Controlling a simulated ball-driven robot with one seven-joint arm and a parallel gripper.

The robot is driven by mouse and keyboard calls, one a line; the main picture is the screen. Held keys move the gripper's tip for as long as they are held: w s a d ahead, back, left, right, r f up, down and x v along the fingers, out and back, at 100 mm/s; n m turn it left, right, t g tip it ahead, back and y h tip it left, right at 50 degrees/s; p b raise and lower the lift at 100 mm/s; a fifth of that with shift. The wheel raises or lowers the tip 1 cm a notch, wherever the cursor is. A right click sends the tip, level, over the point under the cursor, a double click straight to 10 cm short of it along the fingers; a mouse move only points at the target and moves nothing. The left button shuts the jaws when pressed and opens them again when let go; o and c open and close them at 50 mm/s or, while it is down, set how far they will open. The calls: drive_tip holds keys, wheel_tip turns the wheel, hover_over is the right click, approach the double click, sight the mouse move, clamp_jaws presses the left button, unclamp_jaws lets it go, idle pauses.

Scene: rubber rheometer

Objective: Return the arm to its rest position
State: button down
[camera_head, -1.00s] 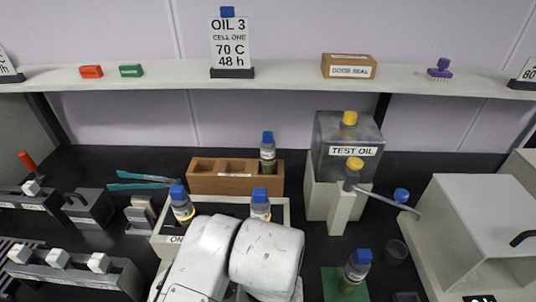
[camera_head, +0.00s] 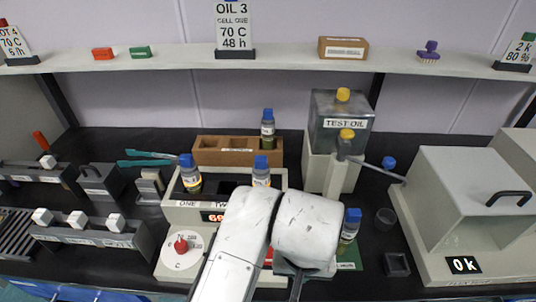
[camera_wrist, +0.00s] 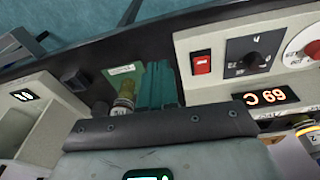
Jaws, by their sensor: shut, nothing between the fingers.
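My arm reaches up from the bottom centre of the head view, its white links in front of the bench. My gripper (camera_wrist: 162,88) shows in the wrist view as teal fingers close together beyond a dark bar, with nothing between them. It hangs over the bench front, beside a blue-capped bottle (camera_head: 349,227) on a green mat (camera_head: 348,260). That bottle also shows in the wrist view (camera_wrist: 125,94), just left of the fingers. In the head view the fingers are largely hidden behind my arm.
A two-well heater (camera_head: 183,213) holds two bottles, partly behind my arm. A wooden rack (camera_head: 210,151) with one bottle stands behind it. The test oil tank (camera_head: 340,108) and a large grey instrument (camera_head: 470,190) stand right. A small dark tray (camera_head: 397,264) lies near the front edge.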

drive_tip(key=w+d+r+m+t+h, duration=0.1)
drive_tip(key=w+d, duration=0.2)
drive_tip(key=d, duration=0.4)
drive_tip(key=w+d+r+t+h, duration=0.1)
drive_tip(key=w+d+r+t, duration=0.15)
drive_tip(key=d, duration=0.55)
drive_tip(key=s+d+f+h, duration=0.2)
drive_tip(key=d+f, duration=0.1)
drive_tip(key=d, duration=0.7)
drive_tip(key=s+d+f+n+g+y, duration=0.2)
drive_tip(key=s+f, duration=0.8)
drive_tip(key=s, duration=0.1)
drive_tip(key=s+a+f+g+y, duration=0.1)
drive_tip(key=s+a+f, duration=0.2)
drive_tip(key=s, duration=0.2)
drive_tip(key=s+a+f+g+y, duration=0.1)
drive_tip(key=s+a+f, duration=0.2)
drive_tip(key=s, duration=0.3)
drive_tip(key=shift+f, duration=0.25)
